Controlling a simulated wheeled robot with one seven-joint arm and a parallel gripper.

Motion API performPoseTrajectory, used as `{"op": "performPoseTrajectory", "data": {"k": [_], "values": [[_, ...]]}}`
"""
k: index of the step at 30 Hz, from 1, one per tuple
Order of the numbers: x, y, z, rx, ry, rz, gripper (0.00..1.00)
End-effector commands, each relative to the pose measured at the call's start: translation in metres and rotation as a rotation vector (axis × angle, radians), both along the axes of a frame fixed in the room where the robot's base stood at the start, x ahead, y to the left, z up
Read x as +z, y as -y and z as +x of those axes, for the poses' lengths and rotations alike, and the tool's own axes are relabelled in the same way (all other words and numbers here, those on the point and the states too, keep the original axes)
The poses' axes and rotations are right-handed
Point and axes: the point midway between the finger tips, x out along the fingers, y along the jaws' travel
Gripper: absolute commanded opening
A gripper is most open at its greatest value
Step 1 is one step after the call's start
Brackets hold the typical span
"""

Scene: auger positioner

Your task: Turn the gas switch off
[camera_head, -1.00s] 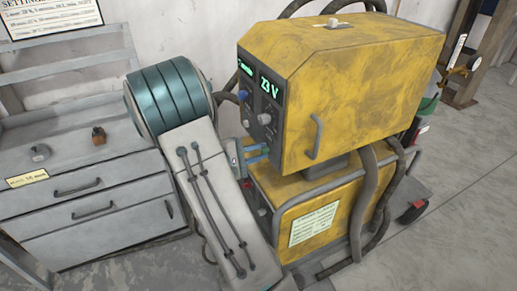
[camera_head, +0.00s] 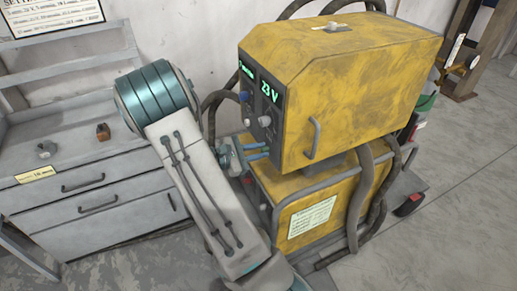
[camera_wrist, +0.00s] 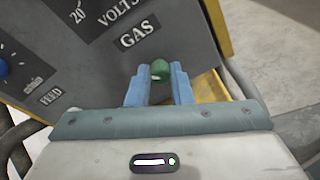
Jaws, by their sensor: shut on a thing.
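The yellow welding machine (camera_head: 365,85) has a dark front panel, and its display reads 23 V. In the wrist view, a green knob (camera_wrist: 160,68) sits just below the GAS label (camera_wrist: 140,31) on the panel. My gripper (camera_wrist: 161,78) has its blue fingers on both sides of this green knob and is shut on it. In the head view, my gripper (camera_head: 258,151) reaches the lower part of the front panel from the left. The gas knob is hidden there. I cannot tell which setting the switch points to.
A blue knob (camera_wrist: 3,67) by the FEED label is on the panel's left. A grey drawer cabinet (camera_head: 110,205) with small parts on top stands left of my arm. Cables and hoses hang around the machine. Bare floor (camera_head: 455,215) lies to the right.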

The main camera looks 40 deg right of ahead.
Motion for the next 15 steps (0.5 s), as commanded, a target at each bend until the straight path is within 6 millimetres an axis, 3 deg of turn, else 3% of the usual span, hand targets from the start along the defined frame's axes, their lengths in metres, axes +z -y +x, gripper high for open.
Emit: {"op": "performPoseTrajectory", "data": {"k": [13,14,15], "values": [[-0.0019,-0.0006,-0.0009,-0.001,-0.012,0.006,0.0],[-0.002,-0.0006,-0.001,-0.001,-0.012,0.006,0.22],[-0.0019,-0.0006,-0.0009,-0.001,-0.012,0.006,0.33]]}}
